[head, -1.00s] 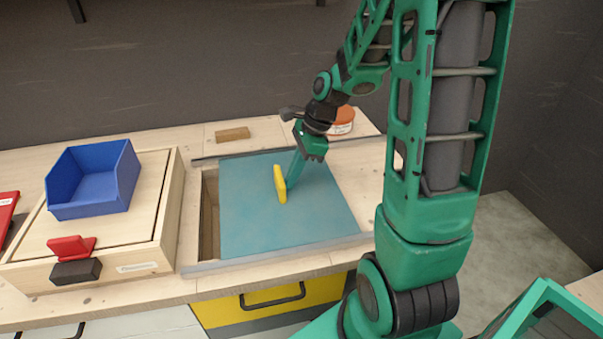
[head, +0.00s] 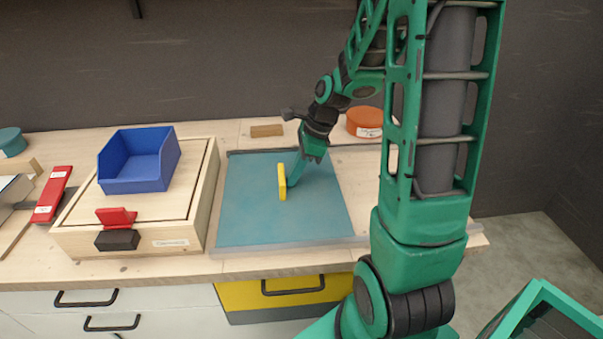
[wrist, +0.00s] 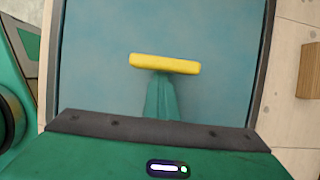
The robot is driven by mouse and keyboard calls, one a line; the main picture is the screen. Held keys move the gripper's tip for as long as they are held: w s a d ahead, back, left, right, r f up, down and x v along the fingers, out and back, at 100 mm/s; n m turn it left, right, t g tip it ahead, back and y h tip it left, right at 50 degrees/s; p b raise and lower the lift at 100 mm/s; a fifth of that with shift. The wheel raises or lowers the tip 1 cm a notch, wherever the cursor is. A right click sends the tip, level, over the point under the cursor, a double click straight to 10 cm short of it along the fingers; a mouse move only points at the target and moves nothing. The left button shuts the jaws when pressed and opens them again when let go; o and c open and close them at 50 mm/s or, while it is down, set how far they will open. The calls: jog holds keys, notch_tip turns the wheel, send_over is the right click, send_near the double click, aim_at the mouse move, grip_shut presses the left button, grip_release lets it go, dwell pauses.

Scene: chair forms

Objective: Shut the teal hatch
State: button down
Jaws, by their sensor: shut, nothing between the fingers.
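The teal hatch (head: 250,215) is a flat sliding panel between two grey rails in the wooden worktop. It spans the opening, and no dark gap shows at its left edge in the head view. A yellow upright handle (head: 282,182) stands on it. My gripper (head: 293,184) is shut and empty, at the right side of the handle, close to or touching it. In the wrist view the yellow handle (wrist: 165,64) lies across the tip of my gripper (wrist: 160,85), with the teal panel (wrist: 220,45) around it. Whether they touch is hard to tell.
Left of the hatch is a wooden box (head: 200,205) with a red catch (head: 116,217) and a blue bin (head: 138,160) on its lid. Behind the hatch are a wooden block (head: 267,130) and an orange round container (head: 365,121). A yellow drawer (head: 240,295) is below.

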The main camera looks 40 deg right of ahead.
jog(key=shift+s+a, duration=0.1)
jog(key=shift+a, duration=0.3)
jog(key=w+v, duration=0.1)
jog(key=v, duration=0.7)
jog(key=shift+s+d, duration=0.2)
jog(key=shift+d, duration=0.2)
jog(key=shift+s, duration=0.15)
